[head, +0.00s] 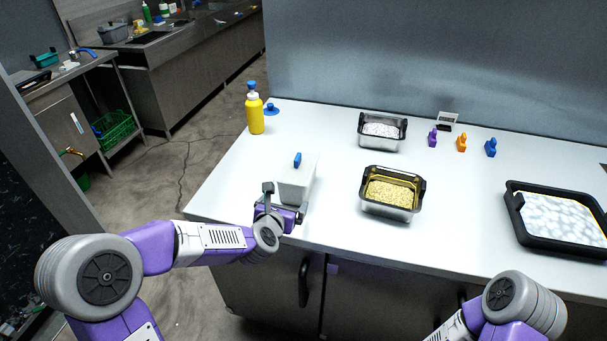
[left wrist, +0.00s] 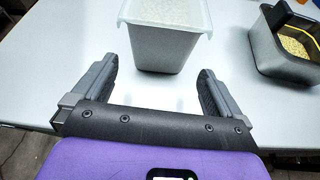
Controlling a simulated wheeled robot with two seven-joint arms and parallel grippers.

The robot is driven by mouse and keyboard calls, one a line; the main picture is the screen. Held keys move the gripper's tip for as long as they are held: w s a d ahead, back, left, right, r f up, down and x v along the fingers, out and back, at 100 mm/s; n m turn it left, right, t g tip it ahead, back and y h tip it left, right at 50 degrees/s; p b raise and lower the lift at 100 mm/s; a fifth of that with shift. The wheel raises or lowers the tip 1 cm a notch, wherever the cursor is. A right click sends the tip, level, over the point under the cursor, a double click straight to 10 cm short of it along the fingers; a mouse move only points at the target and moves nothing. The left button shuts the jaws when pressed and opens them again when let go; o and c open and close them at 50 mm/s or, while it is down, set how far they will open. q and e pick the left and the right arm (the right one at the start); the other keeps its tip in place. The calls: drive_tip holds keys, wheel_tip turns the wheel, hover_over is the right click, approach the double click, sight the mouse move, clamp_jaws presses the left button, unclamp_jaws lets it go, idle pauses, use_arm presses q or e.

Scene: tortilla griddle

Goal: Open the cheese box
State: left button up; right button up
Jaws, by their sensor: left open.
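The cheese box (head: 296,188) is a pale, whitish box on the white counter, with a small blue knob (head: 297,160) standing at its top. In the left wrist view the box (left wrist: 165,48) is straight ahead, upright, with a light rim and a speckled top. The blue knob is out of that view. My left gripper (head: 285,203) is at the near side of the box, low over the counter. Its two fingers are spread wide, and the gap between them (left wrist: 157,80) is empty. My right arm shows at the bottom right, but its gripper is out of view.
A metal tin of yellowish bits (head: 391,205) stands right of the box, with a tin of white bits (head: 382,144) behind. A yellow bottle (head: 255,113) stands back left. A black-framed griddle (head: 545,242) is far right. The counter's front edge (head: 400,262) is close.

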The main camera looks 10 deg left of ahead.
sight(291, 194)
use_arm(q)
drive_tip(key=shift+w+r, duration=0.2)
drive_tip(key=shift+w, duration=0.1)
drive_tip(key=shift+w+f, duration=0.1)
drive_tip(key=shift+w, duration=0.2)
drive_tip(key=shift+w+f, duration=0.45)
drive_tip(key=shift+w, duration=0.15)
drive_tip(key=x, duration=0.4)
drive_tip(key=shift+w+f+b, duration=0.15)
drive_tip(key=shift+w+b, duration=0.05)
drive_tip(key=shift+b, duration=0.15)
drive_tip(key=c, duration=0.9)
drive_tip(key=shift+c, duration=0.2)
